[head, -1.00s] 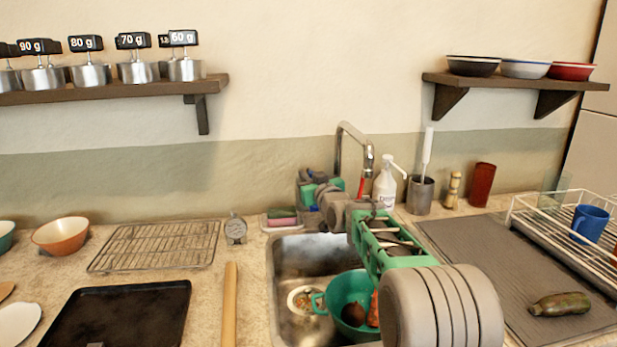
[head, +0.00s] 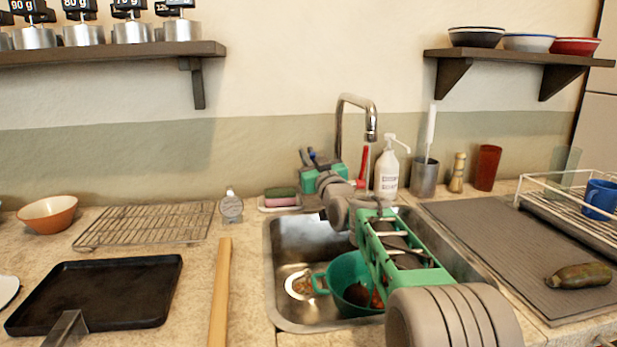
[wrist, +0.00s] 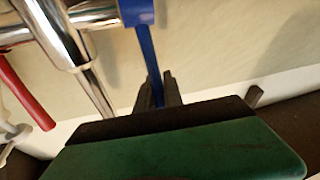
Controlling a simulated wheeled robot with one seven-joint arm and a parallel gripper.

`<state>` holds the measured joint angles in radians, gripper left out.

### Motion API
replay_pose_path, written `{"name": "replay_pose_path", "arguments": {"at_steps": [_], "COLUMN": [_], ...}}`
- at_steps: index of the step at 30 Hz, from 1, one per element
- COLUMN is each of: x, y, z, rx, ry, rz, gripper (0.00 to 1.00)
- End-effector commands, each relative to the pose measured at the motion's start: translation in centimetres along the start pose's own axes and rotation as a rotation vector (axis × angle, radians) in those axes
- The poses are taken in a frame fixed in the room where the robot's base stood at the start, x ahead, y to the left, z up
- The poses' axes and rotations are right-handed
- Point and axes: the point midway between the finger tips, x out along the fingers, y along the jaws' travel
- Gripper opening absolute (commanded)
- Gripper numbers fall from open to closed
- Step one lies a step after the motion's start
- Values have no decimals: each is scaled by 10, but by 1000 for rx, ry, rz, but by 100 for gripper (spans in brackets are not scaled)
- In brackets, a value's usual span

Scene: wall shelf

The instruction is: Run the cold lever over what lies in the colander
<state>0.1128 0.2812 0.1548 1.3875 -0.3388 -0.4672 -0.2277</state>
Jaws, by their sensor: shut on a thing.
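The blue cold lever (wrist: 145,40) hangs between the fingers of my gripper (wrist: 157,92) in the wrist view. My gripper is shut on it, left of the tap (head: 342,125) in the head view. The red lever (wrist: 22,92) stands apart on the tap's other side. The tap's spout (head: 371,134) points down over the sink; I cannot tell surely whether a thin stream falls from it. The green colander (head: 340,278) sits in the sink, with reddish-brown round food (head: 356,294) in it. My arm hides its right part.
The steel sink (head: 282,245) also holds a small plate with scraps (head: 299,284). A white soap bottle (head: 387,172) and a grey cup with a brush (head: 424,178) stand right of the tap. A sponge dish (head: 279,201) lies left of my gripper.

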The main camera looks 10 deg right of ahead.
Motion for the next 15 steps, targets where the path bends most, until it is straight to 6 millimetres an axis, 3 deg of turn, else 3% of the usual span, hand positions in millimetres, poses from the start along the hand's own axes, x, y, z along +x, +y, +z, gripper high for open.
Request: {"name": "replay_pose_path", "arguments": {"at_steps": [1, 15], "x": [-6, -21], "y": [-2, -4], "z": [12, -1], "rx": [-6, -44], "ry": [31, 225], "rz": [3, 22], "gripper": [0, 0]}}
